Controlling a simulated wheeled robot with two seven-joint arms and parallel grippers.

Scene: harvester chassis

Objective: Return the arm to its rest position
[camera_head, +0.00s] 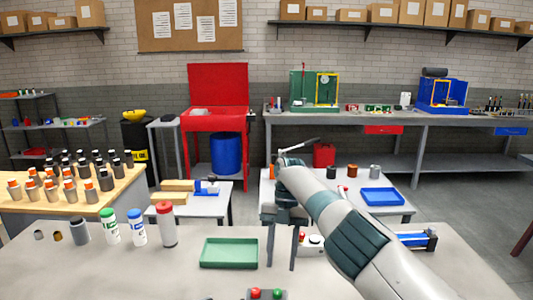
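My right arm (350,240) comes in from the lower right and reaches over the near table (130,275). My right gripper (281,265) points down just right of the green tray (229,254). Its two fingers are apart, and nothing shows between them. I cannot tell how far the fingertips are above the table. The arm hides part of the table behind it. My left gripper is not in view.
Bottles, including a red-capped one (167,226), stand left of the tray. A button box (265,294) lies at the front edge. A white device (312,243) and a blue-and-black device (417,240) flank the arm.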

